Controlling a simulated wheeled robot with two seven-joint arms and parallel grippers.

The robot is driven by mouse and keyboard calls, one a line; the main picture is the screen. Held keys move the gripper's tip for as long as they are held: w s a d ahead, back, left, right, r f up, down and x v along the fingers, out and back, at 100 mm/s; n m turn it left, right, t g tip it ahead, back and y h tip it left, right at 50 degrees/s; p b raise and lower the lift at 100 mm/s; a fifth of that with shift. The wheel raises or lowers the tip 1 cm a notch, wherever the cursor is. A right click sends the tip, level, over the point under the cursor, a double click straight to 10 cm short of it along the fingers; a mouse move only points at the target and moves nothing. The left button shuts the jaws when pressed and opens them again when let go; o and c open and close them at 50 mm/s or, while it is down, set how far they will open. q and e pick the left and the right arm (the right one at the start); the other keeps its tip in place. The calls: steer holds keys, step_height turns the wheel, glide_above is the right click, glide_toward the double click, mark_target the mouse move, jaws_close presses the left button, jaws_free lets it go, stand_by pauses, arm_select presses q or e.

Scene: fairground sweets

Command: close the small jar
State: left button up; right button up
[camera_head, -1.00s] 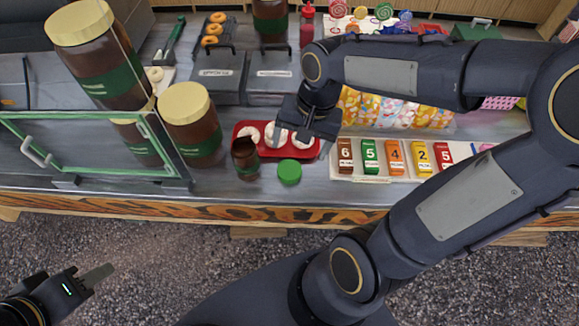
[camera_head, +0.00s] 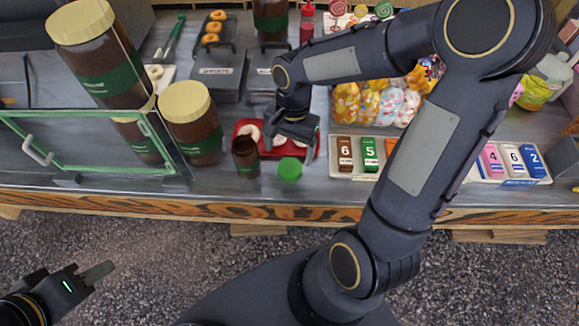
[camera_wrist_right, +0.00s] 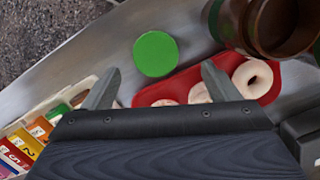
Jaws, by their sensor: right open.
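The small brown jar (camera_head: 246,160) stands upright and uncovered near the counter's front edge. Its open mouth shows at the top right of the right wrist view (camera_wrist_right: 283,22). The round green lid (camera_head: 289,170) lies on the counter to the right of the jar, apart from it; it also shows in the right wrist view (camera_wrist_right: 155,54). My right gripper (camera_head: 291,148) is open and empty above the red tray, just behind the lid. Its fingers (camera_wrist_right: 160,80) point toward the lid from either side, not touching it. My left gripper (camera_head: 95,274) hangs low, away from the counter; its finger gap is unclear.
A red tray (camera_head: 306,153) of white doughnuts lies under my right gripper. Big brown jars with cream lids (camera_head: 193,125) and a green-framed glass case (camera_head: 85,168) stand left. A rack of numbered packets (camera_head: 345,165) stands right.

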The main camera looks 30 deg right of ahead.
mark_target(290, 167)
steer(key=shift+s+a+f, duration=0.1)
steer(key=shift+s+f, duration=0.15)
steer(key=shift+f, duration=1.05)
steer(key=shift+s+f, duration=0.2)
steer(key=shift+f, duration=1.1)
steer(key=c, duration=1.1)
